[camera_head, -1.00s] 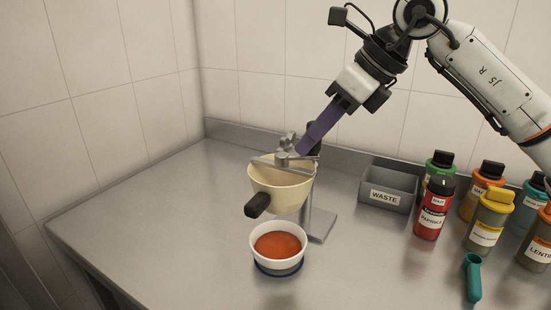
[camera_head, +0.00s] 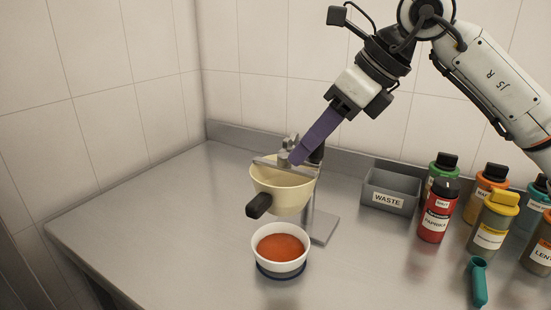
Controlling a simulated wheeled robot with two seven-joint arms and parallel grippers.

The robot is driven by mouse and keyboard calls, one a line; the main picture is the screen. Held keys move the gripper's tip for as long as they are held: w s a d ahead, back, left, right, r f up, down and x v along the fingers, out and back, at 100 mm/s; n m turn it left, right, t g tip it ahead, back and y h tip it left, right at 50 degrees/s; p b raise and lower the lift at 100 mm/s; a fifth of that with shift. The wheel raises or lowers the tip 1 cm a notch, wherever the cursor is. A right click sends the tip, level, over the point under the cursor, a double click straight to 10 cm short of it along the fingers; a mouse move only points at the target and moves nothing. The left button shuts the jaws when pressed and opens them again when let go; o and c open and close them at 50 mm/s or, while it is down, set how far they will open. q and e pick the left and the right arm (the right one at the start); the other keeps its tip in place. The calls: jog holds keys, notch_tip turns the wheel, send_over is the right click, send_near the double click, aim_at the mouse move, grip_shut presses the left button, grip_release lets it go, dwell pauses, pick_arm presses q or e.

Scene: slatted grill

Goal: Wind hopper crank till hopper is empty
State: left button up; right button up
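The cream hopper (camera_head: 282,190) is held on a metal stand over the steel counter. Its inside, as far as it shows, looks cream and bare; the bottom is hidden. The metal crank (camera_head: 287,150) sits on top of the hopper, partly covered by my gripper. A dark handle (camera_head: 259,205) sticks out at the hopper's front left. A white bowl (camera_head: 280,262) with orange-red powder stands under the hopper. My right gripper (camera_head: 299,155) reaches down from the upper right, its purple fingers at the crank. I cannot tell whether they grip it. My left gripper is not in view.
A grey bin marked WASTE (camera_head: 389,197) stands to the right of the hopper. Several spice bottles, including a red paprika bottle (camera_head: 437,212), crowd the right side. A teal scoop (camera_head: 478,282) lies at the front right. The counter's left part is clear.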

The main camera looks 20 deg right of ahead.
jog(key=shift+s+d+r, duration=0.1)
jog(key=shift+d, duration=0.15)
jog(key=shift+s+d+r+p, duration=0.1)
jog(key=shift+r+p, duration=0.25)
jog(key=shift+r, duration=0.1)
jog(key=p+v, duration=0.3)
jog(key=v, duration=0.3)
jog(key=shift+d, duration=0.1)
